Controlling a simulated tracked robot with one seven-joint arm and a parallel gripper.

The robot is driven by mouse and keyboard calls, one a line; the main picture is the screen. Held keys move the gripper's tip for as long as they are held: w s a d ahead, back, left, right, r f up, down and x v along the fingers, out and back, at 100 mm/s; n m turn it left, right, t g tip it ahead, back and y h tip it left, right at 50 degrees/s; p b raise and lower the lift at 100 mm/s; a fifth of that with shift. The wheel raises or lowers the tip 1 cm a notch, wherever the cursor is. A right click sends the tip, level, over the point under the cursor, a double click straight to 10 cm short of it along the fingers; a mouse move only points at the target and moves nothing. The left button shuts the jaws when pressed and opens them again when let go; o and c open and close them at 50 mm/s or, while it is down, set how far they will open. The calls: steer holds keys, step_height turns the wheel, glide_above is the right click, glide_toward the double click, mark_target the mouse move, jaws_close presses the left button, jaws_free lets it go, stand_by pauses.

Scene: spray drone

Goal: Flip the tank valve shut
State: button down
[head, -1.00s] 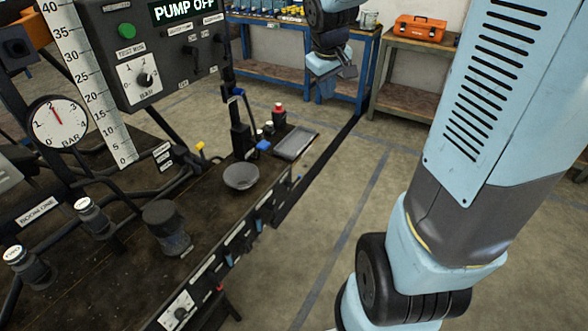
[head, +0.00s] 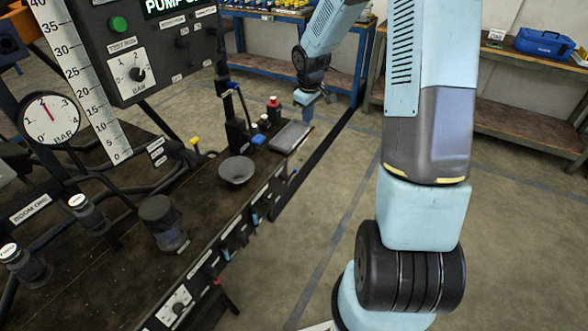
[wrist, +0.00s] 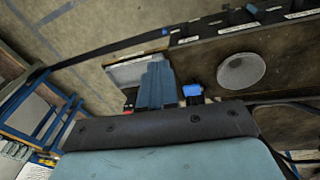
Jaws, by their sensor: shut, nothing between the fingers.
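My gripper (head: 307,98) is in the air beyond the far end of the bench in the head view. Its light blue fingers are together and empty; they also show in the wrist view (wrist: 156,86), over the tray area. Which part is the tank valve I cannot tell, since the small labels are unreadable. A blue lever (head: 233,86) sits on a black post, left of my gripper and apart from it. A yellow-tipped handle (head: 194,141) stands farther left among dark pipes. A small blue part (head: 258,139) lies near the post's foot and shows beside the fingers in the wrist view (wrist: 192,90).
A grey bowl (head: 237,171), a shallow tray (head: 290,136) and a red-capped bottle (head: 273,109) stand on the dark bench. The control panel (head: 150,50) and pressure gauge (head: 50,117) rise at left. Blue shelving (head: 275,45) stands behind.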

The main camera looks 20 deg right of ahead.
steer(key=n+y, duration=0.2)
glide_above(293, 173)
steer(key=s+d, duration=0.2)
steer(key=s+d+f+x, duration=0.1)
steer(key=s+d+x, duration=0.15)
steer(key=x, duration=1.25)
steer(key=shift+s+a+g, duration=0.15)
steer(key=shift+s+g, duration=0.1)
steer(key=shift+g, duration=0.05)
steer(key=shift+f, duration=0.1)
steer(key=f, duration=0.4)
steer(key=w+a+f, duration=0.1)
steer(key=f, duration=0.4)
steer(key=w+a+f, duration=0.1)
steer(key=f, duration=0.3)
steer(key=shift+f, duration=0.25)
